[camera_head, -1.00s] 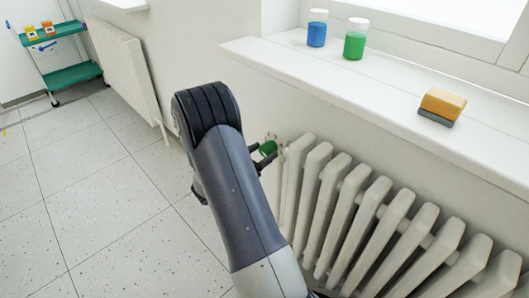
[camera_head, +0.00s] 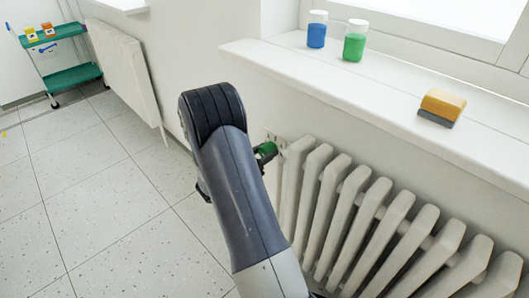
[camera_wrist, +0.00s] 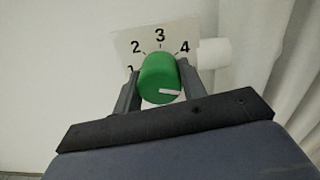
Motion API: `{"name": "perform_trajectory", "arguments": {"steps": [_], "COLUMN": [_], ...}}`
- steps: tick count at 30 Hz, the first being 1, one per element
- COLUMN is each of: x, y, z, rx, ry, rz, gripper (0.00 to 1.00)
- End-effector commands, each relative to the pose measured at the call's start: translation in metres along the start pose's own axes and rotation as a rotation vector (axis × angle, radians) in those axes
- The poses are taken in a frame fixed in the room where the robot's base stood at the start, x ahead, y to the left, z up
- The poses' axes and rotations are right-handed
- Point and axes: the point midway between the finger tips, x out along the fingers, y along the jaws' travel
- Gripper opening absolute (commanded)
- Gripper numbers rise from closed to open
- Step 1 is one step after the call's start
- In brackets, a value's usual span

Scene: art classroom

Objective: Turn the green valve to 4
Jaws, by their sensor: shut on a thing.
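The green valve (camera_wrist: 160,72) is a round knob at the end of the radiator, seen between my fingers in the wrist view. My gripper (camera_wrist: 158,82) is shut on it, one finger on each side. A white line on the knob's front face points to the right. Behind the knob is a pale number plate (camera_wrist: 125,44) with 2, 3 and 4 readable and a partly hidden 1. The 4 is to the knob's upper right; I cannot tell exactly which mark the line meets. In the head view the valve (camera_head: 267,149) shows beside my arm, and my gripper is mostly hidden.
The white radiator (camera_head: 375,220) stands right of the valve. Above it, the windowsill (camera_head: 390,85) holds a blue jar (camera_head: 316,35), a green jar (camera_head: 354,46) and a sponge (camera_head: 442,103). A green cart (camera_head: 72,77) stands far left.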

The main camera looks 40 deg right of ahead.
Motion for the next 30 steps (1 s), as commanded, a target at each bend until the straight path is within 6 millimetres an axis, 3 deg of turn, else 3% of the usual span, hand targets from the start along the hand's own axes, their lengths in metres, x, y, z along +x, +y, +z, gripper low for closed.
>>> {"name": "perform_trajectory", "arguments": {"steps": [13,30], "x": [-0.0002,-0.0004], "y": [-0.0003,-0.0003], "z": [0.0024,0.0035], "rx": [-0.094,-0.57], "ry": [0.003,0.011], "rz": [0.001,0.003], "gripper": [0.17,0.17]}}
